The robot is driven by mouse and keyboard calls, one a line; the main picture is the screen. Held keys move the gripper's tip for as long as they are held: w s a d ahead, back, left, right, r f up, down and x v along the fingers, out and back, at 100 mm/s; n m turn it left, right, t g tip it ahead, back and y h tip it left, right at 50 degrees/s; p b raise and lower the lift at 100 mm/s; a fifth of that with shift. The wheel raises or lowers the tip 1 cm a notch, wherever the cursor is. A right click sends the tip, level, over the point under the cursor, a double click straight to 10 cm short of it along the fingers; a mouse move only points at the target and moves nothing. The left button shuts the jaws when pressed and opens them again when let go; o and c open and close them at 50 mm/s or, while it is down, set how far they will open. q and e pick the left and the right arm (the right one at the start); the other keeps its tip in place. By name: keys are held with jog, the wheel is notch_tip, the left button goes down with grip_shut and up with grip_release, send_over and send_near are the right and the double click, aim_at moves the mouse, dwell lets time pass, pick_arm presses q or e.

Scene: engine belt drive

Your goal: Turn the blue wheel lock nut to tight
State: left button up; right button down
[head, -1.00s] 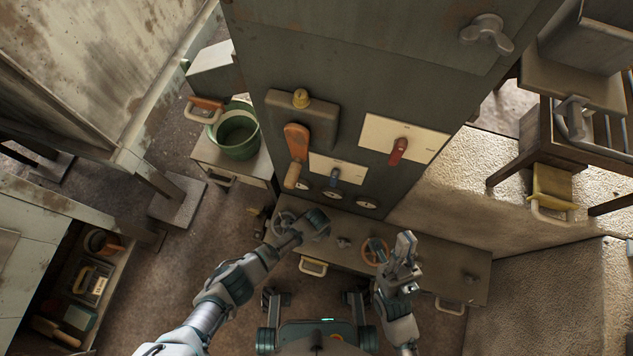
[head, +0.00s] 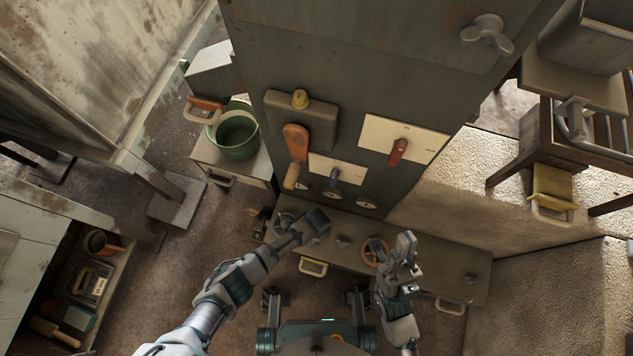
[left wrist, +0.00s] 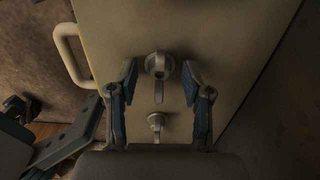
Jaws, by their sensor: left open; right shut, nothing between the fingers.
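A blue-grey wheel (head: 284,221) shows on the bench at the base of the cabinet, partly behind my left gripper (head: 318,222). In the left wrist view, a grey nut with a lever-like wing (left wrist: 158,66) sits between the two open fingers of my left gripper (left wrist: 159,72). The fingers stand apart on either side of it, and I see no clear contact. A second, smaller winged nut (left wrist: 156,121) is nearer the wrist. I cannot tell from the frames which nut belongs to the blue wheel. My right gripper (head: 406,246) is shut and empty, beside the orange wheel (head: 376,250).
A small knob (head: 343,242) stands on the bench between the wheels. A drawer handle (head: 313,267) juts from the bench front. A green bucket (head: 237,134) stands at left.

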pick_arm(q)
notch_tip(320, 180, up, 12)
dwell(0.4)
jog(key=shift+f, duration=0.15)
jog(key=shift+s, duration=0.1)
